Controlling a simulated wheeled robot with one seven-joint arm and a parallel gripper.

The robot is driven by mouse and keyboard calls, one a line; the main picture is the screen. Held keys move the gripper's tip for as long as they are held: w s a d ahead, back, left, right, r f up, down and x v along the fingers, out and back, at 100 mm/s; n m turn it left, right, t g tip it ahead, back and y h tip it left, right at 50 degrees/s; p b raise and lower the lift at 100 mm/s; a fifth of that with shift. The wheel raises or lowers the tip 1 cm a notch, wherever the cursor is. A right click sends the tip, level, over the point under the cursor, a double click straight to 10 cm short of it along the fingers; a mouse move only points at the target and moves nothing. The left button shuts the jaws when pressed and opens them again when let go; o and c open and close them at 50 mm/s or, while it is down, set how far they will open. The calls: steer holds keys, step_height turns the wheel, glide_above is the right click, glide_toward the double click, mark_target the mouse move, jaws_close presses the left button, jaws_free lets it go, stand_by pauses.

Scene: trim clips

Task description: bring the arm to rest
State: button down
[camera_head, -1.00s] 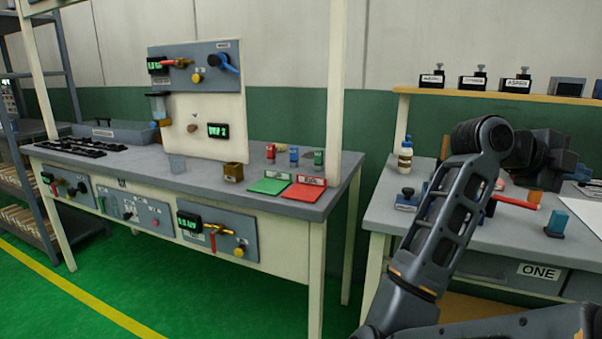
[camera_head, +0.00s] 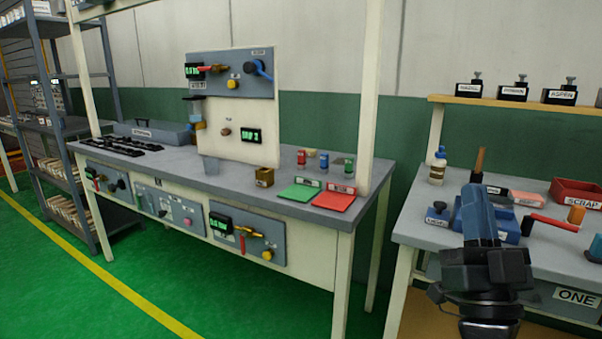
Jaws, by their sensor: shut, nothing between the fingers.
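My gripper (camera_head: 478,192) is at the lower right of the head view, in front of the right-hand bench (camera_head: 424,228). It points away from me, with its dark blue-grey fingers together and nothing visible between them. Its black body is below the fingers, near the bottom edge of the picture. It overlaps a blue tray (camera_head: 511,236) on the bench in the picture; I cannot tell how far apart they are. The rest of my arm is mostly out of view.
The bench also carries a white bottle (camera_head: 437,170), a red scrap bin (camera_head: 577,194) and a red-handled tool (camera_head: 552,221). The left workbench (camera_head: 225,184) carries a panel, a green mat (camera_head: 299,192) and a red mat (camera_head: 334,201). Green floor (camera_head: 60,285) is open at lower left.

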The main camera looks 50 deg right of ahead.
steer(key=s+a+f+n+t+y+p, duration=0.1)
steer(key=s+a+f+n+y, duration=0.1)
steer(key=a+f+n+y, duration=0.55)
steer(key=s+a+f+n+y, duration=0.2)
steer(key=a+f+n+y, duration=0.2)
steer(key=a+f+y, duration=0.55)
steer(key=s+a+f+g+y, duration=0.3)
steer(key=s+a+g+y, duration=0.1)
steer(key=s+a, duration=0.2)
steer(key=shift+s+a+p, duration=0.35)
steer(key=shift+s+p, duration=0.05)
steer(key=shift+s, duration=0.1)
